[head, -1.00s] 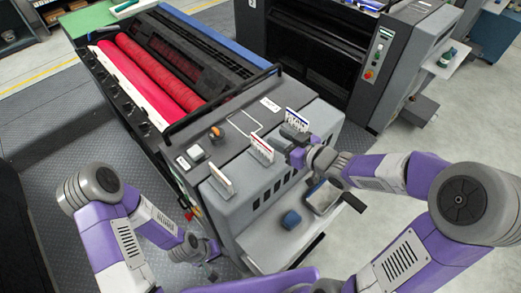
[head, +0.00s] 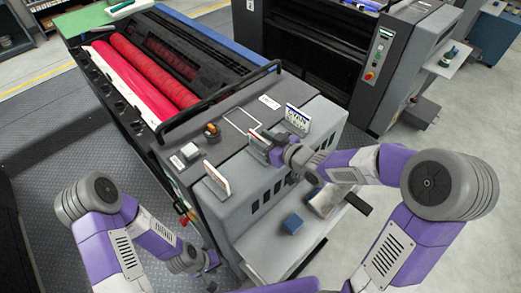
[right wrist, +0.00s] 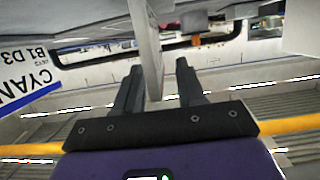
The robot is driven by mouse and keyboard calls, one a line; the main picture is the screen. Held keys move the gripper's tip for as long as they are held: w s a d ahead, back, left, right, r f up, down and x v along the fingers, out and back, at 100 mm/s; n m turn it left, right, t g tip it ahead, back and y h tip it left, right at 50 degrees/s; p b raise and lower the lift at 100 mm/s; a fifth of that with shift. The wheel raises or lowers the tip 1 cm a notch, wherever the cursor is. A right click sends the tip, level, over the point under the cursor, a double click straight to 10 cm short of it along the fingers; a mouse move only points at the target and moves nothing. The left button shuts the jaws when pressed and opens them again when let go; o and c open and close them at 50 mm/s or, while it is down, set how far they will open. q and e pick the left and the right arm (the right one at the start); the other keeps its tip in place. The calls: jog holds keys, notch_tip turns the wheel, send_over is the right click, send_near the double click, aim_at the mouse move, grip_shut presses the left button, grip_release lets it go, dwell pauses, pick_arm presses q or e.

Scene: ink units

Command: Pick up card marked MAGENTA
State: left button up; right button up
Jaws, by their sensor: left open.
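The middle card (head: 259,139) stands on the grey ink unit, partly hidden by my right gripper (head: 274,153). Its wording is not readable now; it had a red top strip a second ago. In the right wrist view a pale card (right wrist: 148,45) is seen edge-on between the two open fingers of my right gripper (right wrist: 158,72), closer to the left finger, with a gap at the right. A card marked CYAN (head: 297,118) stands to its right; it also shows in the right wrist view (right wrist: 25,88). My left gripper (head: 210,262) is open and empty, low at the left.
A third card (head: 216,178) stands at the left, its face turned away. Red rollers (head: 150,75) lie behind. The black rail (head: 215,100) borders the deck.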

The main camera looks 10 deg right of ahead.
jog(key=shift+w+a+f, duration=0.15)
jog(key=shift+w+a, duration=0.2)
jog(key=shift+w, duration=0.2)
jog(key=shift+s, duration=0.1)
grip_shut()
